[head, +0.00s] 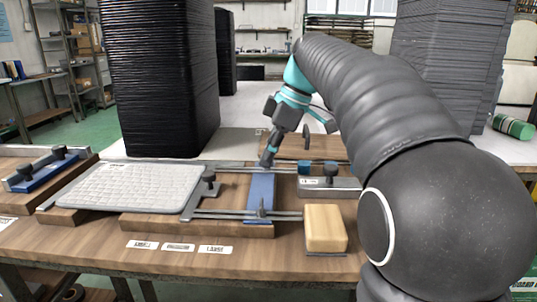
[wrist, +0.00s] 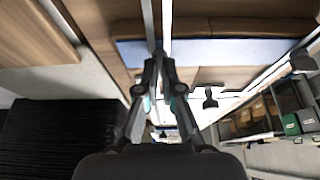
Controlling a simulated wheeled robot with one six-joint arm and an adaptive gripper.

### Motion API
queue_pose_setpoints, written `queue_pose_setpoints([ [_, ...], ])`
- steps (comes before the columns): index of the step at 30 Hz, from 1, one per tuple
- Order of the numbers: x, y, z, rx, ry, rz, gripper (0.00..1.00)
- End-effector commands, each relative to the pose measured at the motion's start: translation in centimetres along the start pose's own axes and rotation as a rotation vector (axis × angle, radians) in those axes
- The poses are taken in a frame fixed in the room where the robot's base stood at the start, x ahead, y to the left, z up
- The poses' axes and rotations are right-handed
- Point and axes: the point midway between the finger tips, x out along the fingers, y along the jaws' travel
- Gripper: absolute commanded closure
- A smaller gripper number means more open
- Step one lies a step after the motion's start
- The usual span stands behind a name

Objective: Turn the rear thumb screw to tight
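A blue panel (head: 261,188) lies on a wooden tray between a front and a rear metal rail; it shows as a pale blue strip in the wrist view (wrist: 235,52). The front thumb screw (head: 262,208) stands upright on the front rail. My gripper (head: 268,160) points down at the rear rail, at the panel's far end. In the wrist view my fingers (wrist: 159,65) are close together around a small dark piece, which appears to be the rear thumb screw. The fingers hide most of it, so its turn angle cannot be seen.
A white keyboard-like slab (head: 135,187) lies to the left, a wooden block (head: 325,229) at the front right. A grey clamp bar with a dark knob (head: 331,183) is right of the panel. A tall black stack (head: 160,80) stands behind left. Small labels lie along the front edge.

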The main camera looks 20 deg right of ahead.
Motion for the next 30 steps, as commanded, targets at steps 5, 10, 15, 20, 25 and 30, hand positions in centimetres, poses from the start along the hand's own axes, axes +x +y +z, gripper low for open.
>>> queue_pose_setpoints([
  [5,0.0,-0.02,0.0,0.001,0.0,0.0,1.0],
  [10,0.02,-0.05,0.01,0.02,0.0,0.007,1.0],
  [15,-0.02,-0.11,-0.01,0.081,0.0,0.034,1.0],
  [20,0.01,-0.18,-0.03,0.184,0.0,0.076,1.0],
  [25,0.0,-0.27,-0.07,0.326,0.0,0.136,1.0],
  [30,-0.01,-0.33,-0.13,0.475,0.0,0.197,1.0],
])
